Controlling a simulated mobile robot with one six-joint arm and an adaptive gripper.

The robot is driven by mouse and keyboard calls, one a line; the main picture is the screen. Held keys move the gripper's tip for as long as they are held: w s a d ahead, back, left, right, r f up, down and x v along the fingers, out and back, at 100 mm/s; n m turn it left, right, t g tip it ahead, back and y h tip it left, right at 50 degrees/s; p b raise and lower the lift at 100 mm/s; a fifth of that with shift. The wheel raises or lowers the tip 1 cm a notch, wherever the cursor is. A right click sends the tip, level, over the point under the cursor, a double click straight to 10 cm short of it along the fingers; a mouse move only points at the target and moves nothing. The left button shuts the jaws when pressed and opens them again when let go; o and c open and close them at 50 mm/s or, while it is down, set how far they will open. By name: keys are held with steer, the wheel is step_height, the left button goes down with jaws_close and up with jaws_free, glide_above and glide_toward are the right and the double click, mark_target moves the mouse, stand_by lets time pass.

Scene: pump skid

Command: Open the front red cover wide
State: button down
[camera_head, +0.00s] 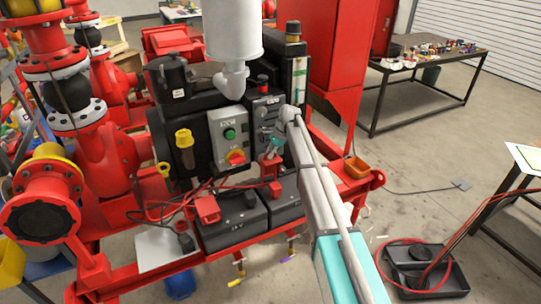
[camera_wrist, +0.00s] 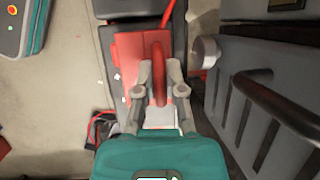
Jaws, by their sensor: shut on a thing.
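Two black batteries stand side by side on the red skid, the left one (camera_head: 232,226) and the right one (camera_head: 287,202). A red cover (camera_head: 207,208) sits on the left battery. At the right battery my gripper (camera_head: 271,153) is over another red cover (camera_head: 270,167), which appears raised and tilted. In the wrist view my gripper (camera_wrist: 159,98) is shut on this cover's red loop handle (camera_wrist: 158,70). The red cover body (camera_wrist: 129,60) shows beside the loop. My arm hides part of the right battery, and the cover's hinge is not clear.
A grey control box (camera_head: 227,138) with a green button and red switch stands behind the batteries. Red and black cables (camera_head: 160,207) lie at the left. Open floor (camera_head: 410,130) lies further right. A dark ribbed housing (camera_wrist: 270,110) is close in the wrist view.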

steer(key=shift+w+a, duration=0.25)
steer(key=shift+w, duration=0.4)
steer(key=shift+w+a, duration=0.2)
steer(key=shift+w, duration=0.4)
steer(key=c, duration=0.7)
jaws_free()
steer(key=shift+a, duration=0.1)
steer(key=shift+s+r, duration=0.1)
steer(key=shift+s, duration=0.05)
